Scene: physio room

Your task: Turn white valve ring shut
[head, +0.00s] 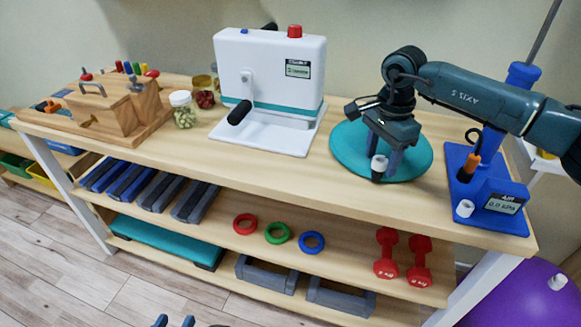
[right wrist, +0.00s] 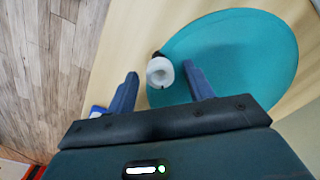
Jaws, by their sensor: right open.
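A small white ring (head: 379,163) with a dark part beside it shows at the near edge of the teal disc (head: 345,150). In the right wrist view the white ring (right wrist: 160,71) lies between my right fingertips, closer to the right finger. My right gripper (head: 381,165) is open, pointing down over the disc; I cannot tell whether a finger touches the ring. Another white ring-like part (head: 466,208) is on the blue gauge stand (head: 515,222), whose display seems to read zero. I cannot tell which is the valve ring. My left gripper (head: 174,321) is open and empty at the bottom edge.
A white crank machine (head: 268,75) stands left of the disc on the wooden table (head: 270,175). A wooden peg box (head: 105,110) and jars (head: 183,110) are farther left. Red dumbbells (head: 387,253) and coloured rings lie on the shelf below. The table's front edge is close.

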